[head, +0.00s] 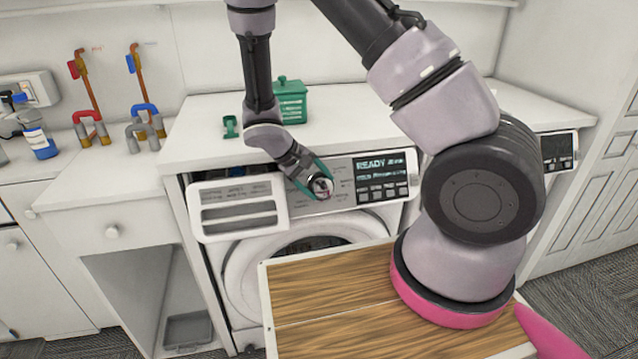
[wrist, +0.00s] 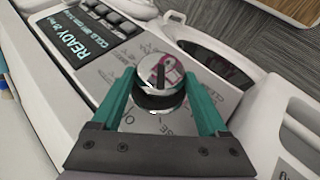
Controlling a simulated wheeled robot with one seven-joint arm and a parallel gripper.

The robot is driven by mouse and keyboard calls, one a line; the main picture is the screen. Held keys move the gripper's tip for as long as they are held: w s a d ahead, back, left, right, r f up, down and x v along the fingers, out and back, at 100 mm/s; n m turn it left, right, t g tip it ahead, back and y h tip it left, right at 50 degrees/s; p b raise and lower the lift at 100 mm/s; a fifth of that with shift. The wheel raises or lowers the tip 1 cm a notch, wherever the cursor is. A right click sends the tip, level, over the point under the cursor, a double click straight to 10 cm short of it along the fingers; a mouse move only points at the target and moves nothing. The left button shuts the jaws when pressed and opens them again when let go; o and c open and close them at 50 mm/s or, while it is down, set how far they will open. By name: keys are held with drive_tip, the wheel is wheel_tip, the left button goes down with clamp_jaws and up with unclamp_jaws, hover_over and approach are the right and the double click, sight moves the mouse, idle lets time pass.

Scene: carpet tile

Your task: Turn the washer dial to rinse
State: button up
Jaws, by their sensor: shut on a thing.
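The washer (head: 235,270) is white and stands under the counter, with a grey control panel on its front. Its round metal dial (head: 320,186) sits left of the display in the head view. In the wrist view the dial (wrist: 160,78) has a dark pointer line on its face. My gripper (head: 316,180) has teal fingers, one on each side of the dial, and is shut on it. The fingers also show in the wrist view (wrist: 160,92). Panel lettering around the dial is partly hidden by the fingers, and I cannot read which setting the pointer marks.
The display (head: 380,165) reads READY, with buttons below it. The detergent drawer (head: 238,207) is at the panel's left. A green box (head: 290,101) stands on the counter. A blue-labelled bottle (head: 40,142) is at the far left. A second machine's panel (head: 558,151) shows at right.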

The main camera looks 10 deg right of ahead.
drive_tip(key=shift+s+h, duration=0.1)
drive_tip(key=shift+h, duration=0.3)
drive_tip(key=o, duration=1.3)
drive_tip(key=shift+c, duration=0.2)
drive_tip(key=v, duration=1)
drive_tip(key=shift+s+a+r, duration=0.15)
drive_tip(key=shift+a+r, duration=0.1)
drive_tip(key=shift+a, duration=0.05)
drive_tip(key=s+d+r+m+t+y, duration=0.2)
drive_tip(key=s+d+r+y, duration=0.1)
drive_tip(key=r, duration=0.7)
drive_tip(key=s+d+r+m+t+y, duration=0.2)
drive_tip(key=s+d+r, duration=0.4)
drive_tip(key=r, duration=0.4)
drive_tip(key=s+d+r+m+t+y, duration=0.2)
drive_tip(key=s+d+r+m+y, duration=0.2)
drive_tip(key=r, duration=0.7)
drive_tip(key=shift+s+d+y, duration=0.4)
drive_tip(key=shift+s+d, duration=0.05)
drive_tip(key=shift+s, duration=0.15)
